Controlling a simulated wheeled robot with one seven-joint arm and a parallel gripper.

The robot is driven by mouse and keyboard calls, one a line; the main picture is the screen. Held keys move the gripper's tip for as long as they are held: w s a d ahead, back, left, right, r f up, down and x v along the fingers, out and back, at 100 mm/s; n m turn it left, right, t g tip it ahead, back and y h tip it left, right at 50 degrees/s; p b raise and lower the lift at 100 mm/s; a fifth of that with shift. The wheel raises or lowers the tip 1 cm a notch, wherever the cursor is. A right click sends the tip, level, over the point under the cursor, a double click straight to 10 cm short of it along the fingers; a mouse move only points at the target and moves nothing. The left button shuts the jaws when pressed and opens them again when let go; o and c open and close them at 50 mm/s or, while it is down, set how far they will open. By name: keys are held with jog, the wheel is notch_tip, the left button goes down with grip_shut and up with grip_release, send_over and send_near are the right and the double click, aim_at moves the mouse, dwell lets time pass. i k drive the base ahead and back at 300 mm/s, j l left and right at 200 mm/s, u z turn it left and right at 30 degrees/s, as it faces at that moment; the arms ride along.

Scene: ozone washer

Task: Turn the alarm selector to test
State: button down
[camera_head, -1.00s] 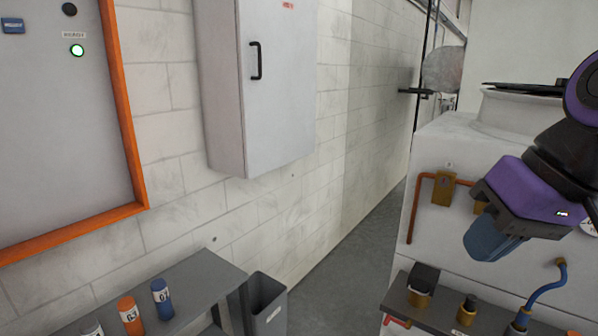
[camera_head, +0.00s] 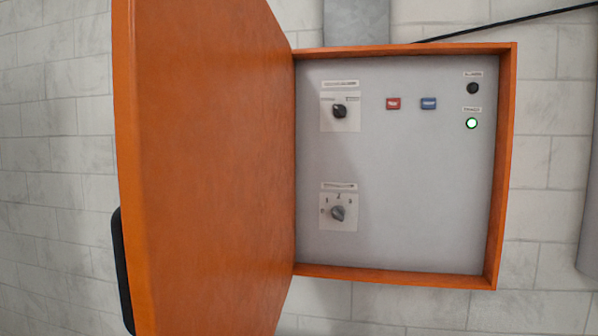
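An orange control box (camera_head: 506,160) hangs on the wall with its orange door (camera_head: 205,150) swung open to the left. Its grey panel carries two selectors. The upper one is a black knob (camera_head: 340,111) on a pale plate, with small labels on either side. The lower one is a grey knob (camera_head: 338,213) on a pale plate marked with numbers. The labels are too small to read surely, so I cannot tell by label which is the alarm selector. My gripper is not in view.
A red button (camera_head: 393,103) and a blue button (camera_head: 428,103) sit right of the upper knob. A dark lamp (camera_head: 473,88) is above a lit green-white lamp (camera_head: 471,123). A black handle (camera_head: 121,270) is on the door's outer edge. A cable runs above the box.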

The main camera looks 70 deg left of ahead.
aim_at(339, 111)
jog(key=j+z, duration=0.1)
jog(key=z, duration=0.2)
jog(key=i+j+z, duration=0.1)
jog(key=z, duration=0.2)
jog(key=j+u, duration=0.35)
jog(key=u, duration=0.8)
jog(key=j+u, duration=0.15)
jog(key=u, duration=0.3)
jog(key=j+u, duration=0.1)
jog(key=u, duration=0.8)
jog(key=i+u, duration=0.1)
jog(key=u, duration=0.35)
jog(key=l+z, duration=0.5)
jog(key=k, duration=0.05)
